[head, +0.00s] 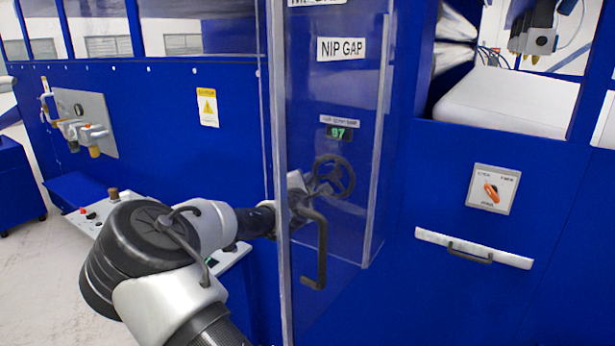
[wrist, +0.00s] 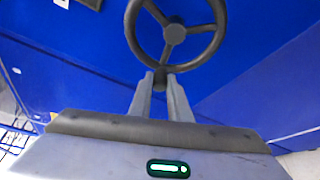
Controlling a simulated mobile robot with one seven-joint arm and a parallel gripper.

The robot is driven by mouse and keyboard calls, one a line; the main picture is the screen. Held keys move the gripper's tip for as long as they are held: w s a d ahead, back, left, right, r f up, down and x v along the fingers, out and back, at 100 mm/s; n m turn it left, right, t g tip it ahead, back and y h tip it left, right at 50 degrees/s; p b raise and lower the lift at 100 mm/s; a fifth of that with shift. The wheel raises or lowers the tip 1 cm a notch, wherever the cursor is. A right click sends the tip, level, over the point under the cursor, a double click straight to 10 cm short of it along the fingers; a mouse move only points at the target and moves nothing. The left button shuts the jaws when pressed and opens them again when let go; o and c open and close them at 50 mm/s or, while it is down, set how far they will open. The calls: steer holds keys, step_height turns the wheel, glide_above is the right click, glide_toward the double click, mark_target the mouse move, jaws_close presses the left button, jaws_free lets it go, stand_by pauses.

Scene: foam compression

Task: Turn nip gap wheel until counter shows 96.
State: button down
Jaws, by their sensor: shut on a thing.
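The nip gap wheel (head: 335,176) is a dark spoked handwheel on the blue machine, seen through a clear panel below the NIP GAP label (head: 341,48). The counter (head: 339,133) above it has green digits that appear to read 97. My gripper (head: 314,192) reaches the wheel's lower left side behind the panel. In the wrist view the wheel (wrist: 174,34) is at the top, and my gripper (wrist: 161,80) is shut on a dark part at its lower rim. Whether this is the rim itself or a crank knob is hard to tell.
The clear panel (head: 300,120) stands close by my forearm, with a black bent handle (head: 322,252) near my wrist. A switch plate (head: 493,188) and a white drawer front (head: 474,248) are at right. A control ledge (head: 96,218) is at left.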

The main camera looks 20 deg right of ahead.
steer(key=shift+s+d+f+n+g+h+p, duration=0.2)
steer(key=shift+s+f+n+g+p, duration=0.25)
steer(key=shift+n, duration=0.5)
steer(key=shift+s+d+f+n+g+h+p, duration=0.15)
steer(key=shift+d+f+n+g+p, duration=0.15)
steer(key=shift+f+n+g, duration=0.55)
steer(key=shift+s+d+f+n+g+h+p, duration=0.15)
steer(key=shift+s+f+n+g+p, duration=0.2)
steer(key=shift+n, duration=0.75)
steer(key=c, duration=1.7)
jaws_free()
steer(key=shift+o, duration=0.2)
steer(key=shift+w, duration=0.1)
steer(key=b+v, duration=0.1)
steer(key=v, duration=1.6)
steer(key=shift+r, duration=0.2)
steer(key=shift+a, duration=0.15)
